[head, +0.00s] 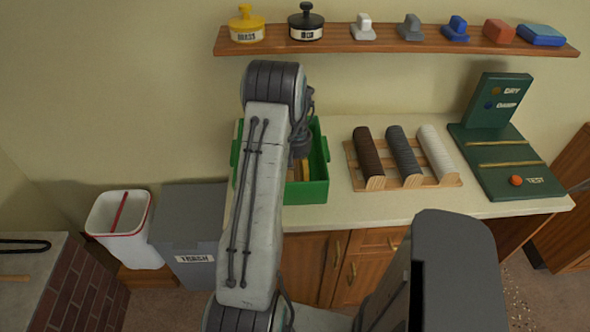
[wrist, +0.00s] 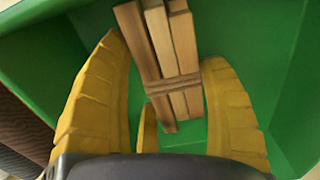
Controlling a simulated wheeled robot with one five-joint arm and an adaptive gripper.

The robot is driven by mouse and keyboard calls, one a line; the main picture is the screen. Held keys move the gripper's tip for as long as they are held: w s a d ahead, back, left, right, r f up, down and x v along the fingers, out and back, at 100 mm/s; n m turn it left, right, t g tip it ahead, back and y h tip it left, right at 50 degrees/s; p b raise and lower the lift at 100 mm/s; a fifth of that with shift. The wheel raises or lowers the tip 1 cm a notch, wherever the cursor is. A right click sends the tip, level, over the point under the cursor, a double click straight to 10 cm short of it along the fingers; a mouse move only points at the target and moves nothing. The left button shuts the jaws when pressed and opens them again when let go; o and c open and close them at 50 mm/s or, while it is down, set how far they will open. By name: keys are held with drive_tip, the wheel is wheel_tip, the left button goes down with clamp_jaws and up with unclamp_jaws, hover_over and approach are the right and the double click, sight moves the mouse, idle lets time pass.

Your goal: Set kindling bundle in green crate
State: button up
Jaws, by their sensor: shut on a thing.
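The green crate (head: 312,190) stands on the counter, partly hidden behind my arm in the head view. Its green inside (wrist: 250,45) fills most of the wrist view. The kindling bundle (wrist: 172,60) is several wooden sticks tied with a band. My gripper (wrist: 160,90) has its yellow fingers on both sides of the bundle and is shut on it. The bundle is inside the crate's walls in the wrist view. I cannot tell whether it touches the crate floor. In the head view my arm hides most of the gripper and the bundle.
Right of the crate is a wooden rack (head: 375,184) with brown, grey and white rolls. A green test stand (head: 500,160) is farther right. A wall shelf (head: 390,45) with pots and blocks runs above. A grey trash bin (head: 190,230) and a white bin (head: 122,225) stand left.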

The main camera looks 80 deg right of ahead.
drive_tip(key=shift+f, duration=0.2)
drive_tip(key=shift+f, duration=0.2)
drive_tip(key=o, duration=1.3)
drive_tip(key=shift+c, duration=0.2)
drive_tip(key=shift+r, duration=0.1)
